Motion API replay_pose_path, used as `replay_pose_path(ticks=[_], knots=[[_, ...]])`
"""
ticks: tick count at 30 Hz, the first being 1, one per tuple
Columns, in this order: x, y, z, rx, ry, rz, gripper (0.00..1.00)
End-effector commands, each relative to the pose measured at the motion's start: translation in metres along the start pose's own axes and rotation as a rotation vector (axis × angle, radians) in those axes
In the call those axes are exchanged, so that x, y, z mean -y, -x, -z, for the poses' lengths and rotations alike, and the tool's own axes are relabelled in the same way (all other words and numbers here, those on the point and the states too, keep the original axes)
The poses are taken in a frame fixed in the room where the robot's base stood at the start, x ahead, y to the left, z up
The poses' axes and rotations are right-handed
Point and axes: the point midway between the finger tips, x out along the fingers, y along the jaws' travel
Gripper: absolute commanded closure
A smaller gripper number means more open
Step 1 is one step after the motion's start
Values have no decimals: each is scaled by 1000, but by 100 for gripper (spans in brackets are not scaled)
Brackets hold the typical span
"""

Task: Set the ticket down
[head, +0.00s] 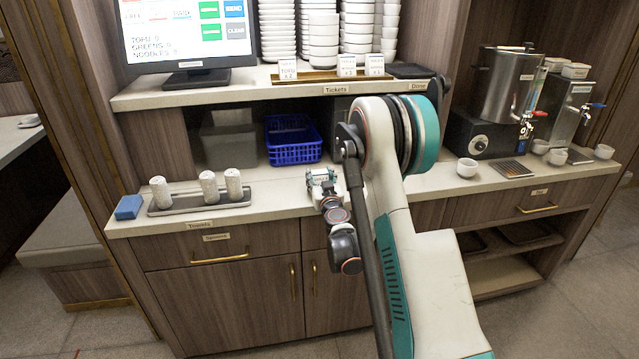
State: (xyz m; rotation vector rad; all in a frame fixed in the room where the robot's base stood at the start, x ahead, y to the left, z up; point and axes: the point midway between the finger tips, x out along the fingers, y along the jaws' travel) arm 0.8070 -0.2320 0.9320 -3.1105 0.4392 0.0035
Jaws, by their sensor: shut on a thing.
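My gripper (322,179) is low over the counter (275,190), right of the towel tray, with its fingers pointing away from me. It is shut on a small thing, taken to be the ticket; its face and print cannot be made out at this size. I cannot tell whether it touches the counter. Three white printed tickets, left (287,69), middle (347,65) and right (374,65), stand upright on a wooden holder (318,77) on the shelf labelled Tickets. A dark pad (411,71) lies by the Done label at the shelf's right.
A grey tray (199,206) bears three rolled towels, with a blue block (128,207) beside it. A blue basket (292,140) sits under the shelf. Bowl stacks (323,38) and a screen (187,30) stand above. Cups (467,167) and urns (500,95) are right. My arm hides the counter's middle.

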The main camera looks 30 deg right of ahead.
Motion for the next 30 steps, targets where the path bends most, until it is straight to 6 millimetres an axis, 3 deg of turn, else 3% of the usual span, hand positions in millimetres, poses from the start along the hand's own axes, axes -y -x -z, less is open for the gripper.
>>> replay_pose_path(ticks=[11, 17, 23, 30], knots=[[0, 0, 1, 0, 0, 0, 82], [0, 0, 15, 0, 0, 0, 82], [0, 0, 51, 0, 0, 0, 82], [0, 1, 120, 0, 0, 0, 82]])
